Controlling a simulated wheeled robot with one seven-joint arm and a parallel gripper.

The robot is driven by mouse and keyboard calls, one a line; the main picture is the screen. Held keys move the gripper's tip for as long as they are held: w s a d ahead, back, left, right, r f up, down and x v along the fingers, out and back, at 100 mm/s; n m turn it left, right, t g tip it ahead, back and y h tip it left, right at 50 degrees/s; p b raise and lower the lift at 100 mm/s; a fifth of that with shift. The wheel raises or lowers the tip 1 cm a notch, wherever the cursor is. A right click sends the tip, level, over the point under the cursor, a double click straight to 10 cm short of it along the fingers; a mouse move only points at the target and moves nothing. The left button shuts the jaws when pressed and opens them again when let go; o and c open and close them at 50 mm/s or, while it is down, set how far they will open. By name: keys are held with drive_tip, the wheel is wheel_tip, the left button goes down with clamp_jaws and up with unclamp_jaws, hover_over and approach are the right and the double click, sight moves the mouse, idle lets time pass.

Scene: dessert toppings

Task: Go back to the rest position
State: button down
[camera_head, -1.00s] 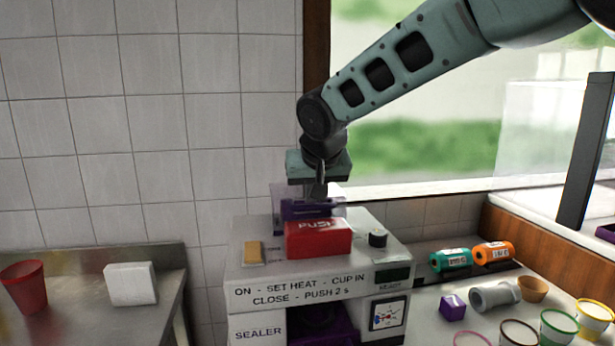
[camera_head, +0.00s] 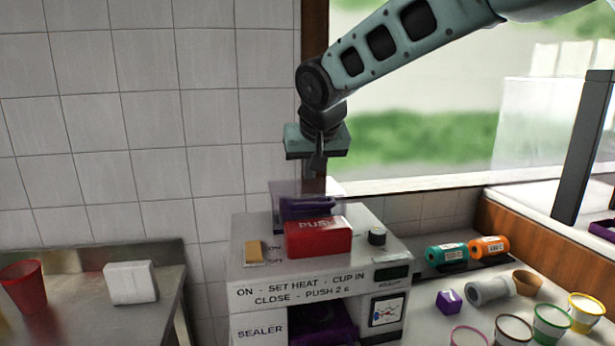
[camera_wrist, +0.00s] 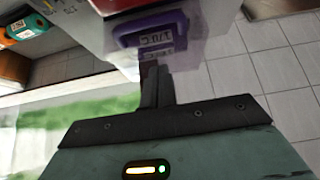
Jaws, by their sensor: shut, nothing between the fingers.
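My gripper (camera_head: 316,168) points down above the back of the sealer machine, with its fingers together and nothing between them. It also shows in the wrist view (camera_wrist: 152,72), fingers closed in front of a purple part (camera_wrist: 150,28) of the machine. The sealer (camera_head: 250,275) is a grey box with printed instructions and a red PUSH block (camera_head: 318,238) on top. The purple part with a clear cover stands behind the red block in the head view (camera_head: 305,207). The fingertips appear just above it; whether they touch it I cannot tell.
A steel table (camera_head: 85,310) on the left carries a red cup (camera_head: 24,286) and a white block (camera_head: 130,283). Right of the sealer are teal (camera_head: 446,254) and orange (camera_head: 489,249) rolls, a purple cube (camera_head: 449,301) and several cups. A tiled wall and window lie behind.

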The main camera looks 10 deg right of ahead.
drive_tip(key=s+f+b+v, duration=0.1)
drive_tip(key=v, duration=0.7)
drive_tip(key=s+f+n+g, duration=0.3)
drive_tip(key=s+f, duration=0.9)
drive_tip(key=s, duration=0.4)
drive_tip(key=s+d+f+n+g, duration=0.1)
drive_tip(key=s+f+n+g, duration=0.3)
drive_tip(key=s+f, duration=0.8)
drive_tip(key=s, duration=0.3)
drive_tip(key=shift+s+d+n, duration=0.25)
drive_tip(key=shift+s+n, duration=0.05)
drive_tip(key=shift+s, duration=0.1)
